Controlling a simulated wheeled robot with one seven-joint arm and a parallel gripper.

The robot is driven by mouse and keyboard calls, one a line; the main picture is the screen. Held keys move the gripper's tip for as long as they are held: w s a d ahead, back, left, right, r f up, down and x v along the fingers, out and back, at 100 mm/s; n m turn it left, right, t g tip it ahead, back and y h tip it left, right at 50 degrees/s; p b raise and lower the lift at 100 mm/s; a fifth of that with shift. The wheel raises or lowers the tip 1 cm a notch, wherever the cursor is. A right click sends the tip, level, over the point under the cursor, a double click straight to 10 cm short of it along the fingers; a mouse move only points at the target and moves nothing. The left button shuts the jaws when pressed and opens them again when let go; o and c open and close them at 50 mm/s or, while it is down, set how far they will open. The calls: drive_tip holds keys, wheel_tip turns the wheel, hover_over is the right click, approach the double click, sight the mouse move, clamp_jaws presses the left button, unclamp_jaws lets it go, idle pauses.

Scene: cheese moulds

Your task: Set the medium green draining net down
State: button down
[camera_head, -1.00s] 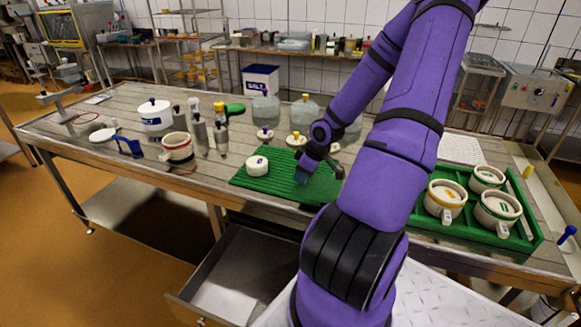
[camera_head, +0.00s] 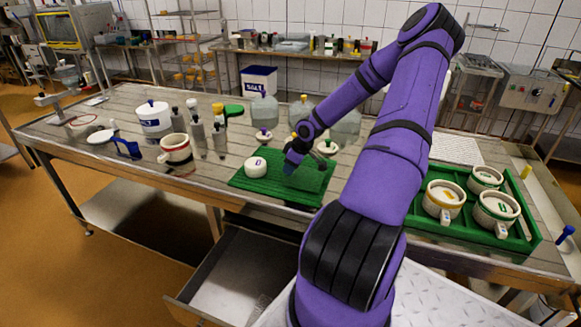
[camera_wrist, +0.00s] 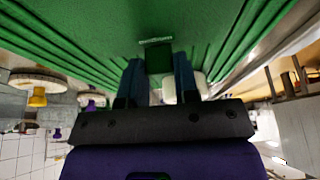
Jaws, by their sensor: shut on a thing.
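My gripper (camera_head: 289,169) is over the ribbed green mat (camera_head: 313,186) on the table. In the wrist view my gripper (camera_wrist: 156,62) has its two blue fingers shut on a dark green block, which I take to be the grip of the medium green draining net (camera_wrist: 158,58). A short pale strip shows just beyond the block against the green surface. The rest of the net cannot be made out. Whether it touches the mat is unclear. A white round piece (camera_head: 256,167) sits on the mat's left part, left of my gripper.
Behind the mat stand white discs with purple (camera_head: 263,136) and yellow knobs (camera_wrist: 37,97), and another pale disc (camera_head: 327,147). A green tray (camera_head: 437,233) with banded moulds is at right. A cream pot (camera_head: 175,150) and bottles stand left. A drawer (camera_head: 230,278) is open in front.

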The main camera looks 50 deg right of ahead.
drive_tip(key=shift+f, duration=0.1)
drive_tip(key=c, duration=0.9)
unclamp_jaws()
drive_tip(key=shift+o, duration=0.2)
